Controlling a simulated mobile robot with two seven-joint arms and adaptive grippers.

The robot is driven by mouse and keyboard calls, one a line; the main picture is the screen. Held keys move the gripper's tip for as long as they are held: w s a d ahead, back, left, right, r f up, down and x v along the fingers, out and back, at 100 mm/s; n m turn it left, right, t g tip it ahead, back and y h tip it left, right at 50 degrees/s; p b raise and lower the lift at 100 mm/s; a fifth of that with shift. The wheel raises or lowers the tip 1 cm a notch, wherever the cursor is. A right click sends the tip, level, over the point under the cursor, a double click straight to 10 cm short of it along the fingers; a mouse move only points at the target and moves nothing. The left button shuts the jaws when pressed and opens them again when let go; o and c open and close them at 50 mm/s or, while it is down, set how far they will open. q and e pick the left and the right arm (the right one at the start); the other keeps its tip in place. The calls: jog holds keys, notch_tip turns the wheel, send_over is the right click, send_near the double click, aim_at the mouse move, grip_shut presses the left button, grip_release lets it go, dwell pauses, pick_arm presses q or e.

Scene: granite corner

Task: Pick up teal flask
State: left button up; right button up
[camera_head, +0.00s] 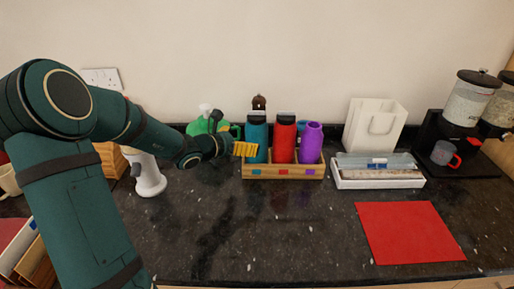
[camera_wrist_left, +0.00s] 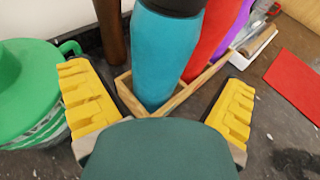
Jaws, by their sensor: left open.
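The teal flask (camera_head: 256,137) with a black cap stands upright in the left slot of a wooden rack (camera_head: 285,172) on the dark counter. In the left wrist view the flask (camera_wrist_left: 166,60) is between and beyond the yellow fingers, with its cap cut off by the top edge. My left gripper (camera_head: 246,149) is just left of the flask in the head view. In the left wrist view its fingers (camera_wrist_left: 158,105) are wide apart and nothing is held between them. My right gripper is not in view.
A red flask (camera_head: 284,140) and a purple flask (camera_head: 312,143) stand beside it in the rack. A green container (camera_wrist_left: 28,85) is close to the left finger.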

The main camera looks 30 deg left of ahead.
aim_at(257, 136)
pick_arm(q)
jog(key=shift+b+x, duration=0.4)
jog(key=shift+x, duration=2.7)
jog(key=shift+d+r, duration=0.1)
jog(key=shift+r, duration=0.05)
jog(key=c, duration=1.2)
